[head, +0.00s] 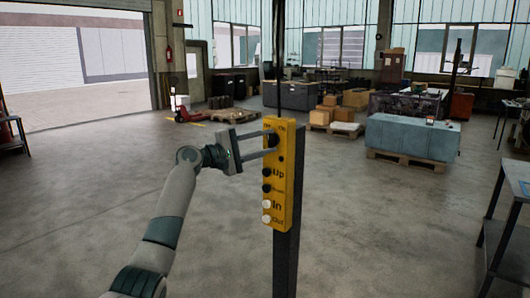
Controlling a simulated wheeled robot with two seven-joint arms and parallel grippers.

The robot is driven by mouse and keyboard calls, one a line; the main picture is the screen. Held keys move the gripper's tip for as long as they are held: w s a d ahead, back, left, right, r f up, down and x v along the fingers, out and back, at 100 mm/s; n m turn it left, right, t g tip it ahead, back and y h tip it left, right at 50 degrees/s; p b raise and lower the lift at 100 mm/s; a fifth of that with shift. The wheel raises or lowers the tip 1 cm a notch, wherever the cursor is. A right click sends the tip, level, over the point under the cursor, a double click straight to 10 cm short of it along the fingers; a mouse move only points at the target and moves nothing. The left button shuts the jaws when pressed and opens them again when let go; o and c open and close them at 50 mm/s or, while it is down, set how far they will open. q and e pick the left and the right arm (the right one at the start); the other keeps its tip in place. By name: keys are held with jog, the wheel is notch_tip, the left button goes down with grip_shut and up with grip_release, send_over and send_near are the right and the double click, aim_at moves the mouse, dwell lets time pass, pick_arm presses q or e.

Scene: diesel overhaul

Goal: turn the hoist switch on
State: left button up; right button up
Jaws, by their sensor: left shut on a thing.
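A yellow hoist control box (286,185) is fixed upright on a dark post (286,265) in the middle of the head view. It carries a column of dark and white buttons with labels such as Up, In and Out. The dark hoist switch (272,139) is near the top of the box. My left gripper (268,146) reaches in from the left and is shut on the switch. Its fingers partly hide the switch, so I cannot tell which way it is turned. My right gripper is not in view.
A blue-grey block (412,138) sits on a pallet at the right. Cardboard boxes (356,98) stand on pallets behind. A metal table (505,235) is at the right edge. A red pallet truck (187,114) stands far left. The floor around the post is clear.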

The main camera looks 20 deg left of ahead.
pick_arm(q)
jog(key=shift+f+m+g+y+b, duration=0.1)
jog(key=shift+m+g+y+b, duration=0.2)
jog(key=shift+m, duration=0.6)
jog(key=m+g, duration=0.1)
jog(key=m, duration=0.1)
jog(key=shift+m+y, duration=0.3)
jog(key=shift+y, duration=0.1)
jog(key=shift+r+m+g+y, duration=0.3)
jog(key=shift+m+y, duration=0.2)
jog(key=shift+m, duration=0.6)
jog(key=m+y+p, duration=0.1)
jog(key=m, duration=0.1)
jog(key=shift+d+m, duration=0.1)
jog(key=shift+m, duration=0.3)
jog(key=shift+f+y, duration=0.1)
jog(key=shift+y, duration=0.3)
jog(key=o, duration=1)
jog(key=shift+o, duration=0.2)
jog(key=shift+s, duration=0.1)
